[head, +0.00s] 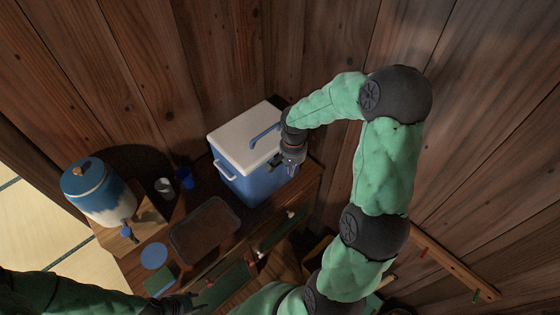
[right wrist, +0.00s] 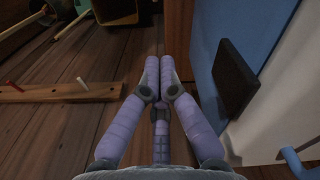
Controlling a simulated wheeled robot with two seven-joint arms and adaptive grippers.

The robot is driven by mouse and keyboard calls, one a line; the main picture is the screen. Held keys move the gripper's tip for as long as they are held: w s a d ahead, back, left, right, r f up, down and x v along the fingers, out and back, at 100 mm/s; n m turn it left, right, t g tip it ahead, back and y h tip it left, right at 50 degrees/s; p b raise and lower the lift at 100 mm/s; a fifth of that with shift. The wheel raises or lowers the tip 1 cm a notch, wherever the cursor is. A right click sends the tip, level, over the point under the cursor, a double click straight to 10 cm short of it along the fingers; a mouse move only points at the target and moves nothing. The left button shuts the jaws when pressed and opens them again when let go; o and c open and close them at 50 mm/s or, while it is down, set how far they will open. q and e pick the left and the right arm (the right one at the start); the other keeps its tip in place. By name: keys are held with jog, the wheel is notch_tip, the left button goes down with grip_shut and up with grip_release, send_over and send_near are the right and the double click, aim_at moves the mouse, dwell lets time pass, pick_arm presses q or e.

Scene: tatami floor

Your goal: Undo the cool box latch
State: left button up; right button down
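The cool box (head: 240,180) has a blue body and a white lid (head: 246,136), which is down. It stands on the wooden cabinet. In the right wrist view, the blue side (right wrist: 222,30) and white lid (right wrist: 282,115) show at the right, with a dark flat latch (right wrist: 235,78) across their seam. My right gripper (head: 291,168) is by the box's right side in the head view. Its fingertips (right wrist: 159,62) are together with nothing seen between them, left of the latch and apart from it. My left gripper (head: 190,300) is low in the head view, its fingers unclear.
A blue and white drink dispenser (head: 100,195) stands at the left, near a blue cup (head: 185,178) and a pale cup (head: 164,188). A brown tray (head: 204,231) lies before the box. A plank wall is close behind. A pegged wooden rail (head: 452,262) is at the right.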

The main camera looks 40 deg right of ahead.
dwell(0.3)
notch_tip(320, 180, up, 9)
jog(key=s+p, duration=0.2)
jog(key=p, duration=0.3)
jog(key=shift+p, duration=0.35)
jog(key=shift+f, duration=0.1)
dwell(0.7)
jog(key=a+f+n+y, duration=0.3)
jog(key=a+f+n, duration=0.1)
jog(key=a+f, duration=1)
jog(key=s+a+f+n+y, duration=0.1)
jog(key=s+a+f+n, duration=0.2)
jog(key=s+a+f, duration=0.85)
jog(key=w+a+f+n+b, duration=0.1)
jog(key=w+a+f+b, duration=0.1)
jog(key=f+b, duration=0.9)
jog(key=shift+w+a+n+b, duration=0.3)
jog(key=shift+a+b, duration=0.3)
jog(key=shift+b, duration=0.2)
